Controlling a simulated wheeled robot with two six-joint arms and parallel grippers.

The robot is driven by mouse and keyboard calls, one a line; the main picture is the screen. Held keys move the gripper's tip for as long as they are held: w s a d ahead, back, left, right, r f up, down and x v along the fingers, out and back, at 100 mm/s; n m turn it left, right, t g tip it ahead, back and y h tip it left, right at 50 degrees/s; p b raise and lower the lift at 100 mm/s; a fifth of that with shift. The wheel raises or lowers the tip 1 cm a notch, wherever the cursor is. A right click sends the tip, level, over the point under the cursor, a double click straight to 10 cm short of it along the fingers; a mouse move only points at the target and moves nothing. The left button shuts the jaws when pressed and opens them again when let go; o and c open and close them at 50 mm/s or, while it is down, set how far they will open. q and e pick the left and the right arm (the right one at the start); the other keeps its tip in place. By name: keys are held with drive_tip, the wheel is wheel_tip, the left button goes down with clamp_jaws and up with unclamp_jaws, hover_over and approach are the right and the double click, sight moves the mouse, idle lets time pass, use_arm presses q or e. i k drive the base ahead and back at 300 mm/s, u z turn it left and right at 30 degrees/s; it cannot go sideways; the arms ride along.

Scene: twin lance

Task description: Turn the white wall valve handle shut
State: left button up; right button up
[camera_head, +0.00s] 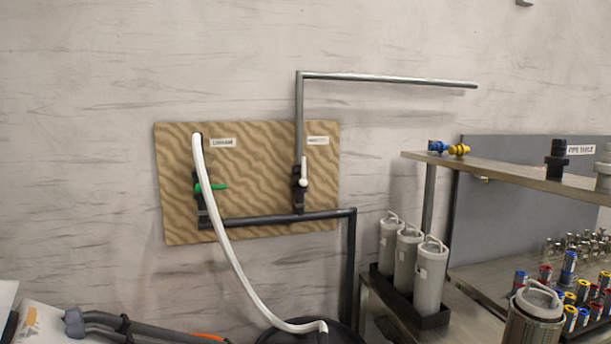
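The white valve handle (304,170) is on the right-hand valve on the wavy-grained wooden wall board (265,190). It stands upright, in line with the grey vertical pipe (299,115) above it. The dark valve body (298,195) is just behind and below it. A second valve with a green handle (211,187) is at the left of the board; that handle lies level, pointing right. Nothing touches the white handle. I make out neither of my grippers in the head view.
A white hose (237,262) hangs from the board's left side into a dark round container (283,333). A dark pipe (280,219) runs below the valves. Grey cylinders (408,258) stand on a bench at right, under a shelf (510,173). The wall around the board is clear.

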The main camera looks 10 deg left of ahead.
sight(304, 182)
drive_tip(key=u, duration=0.05)
drive_tip(key=k, duration=0.45)
drive_tip(key=u, duration=0.65)
drive_tip(key=i, duration=1)
drive_tip(key=u, duration=0.05)
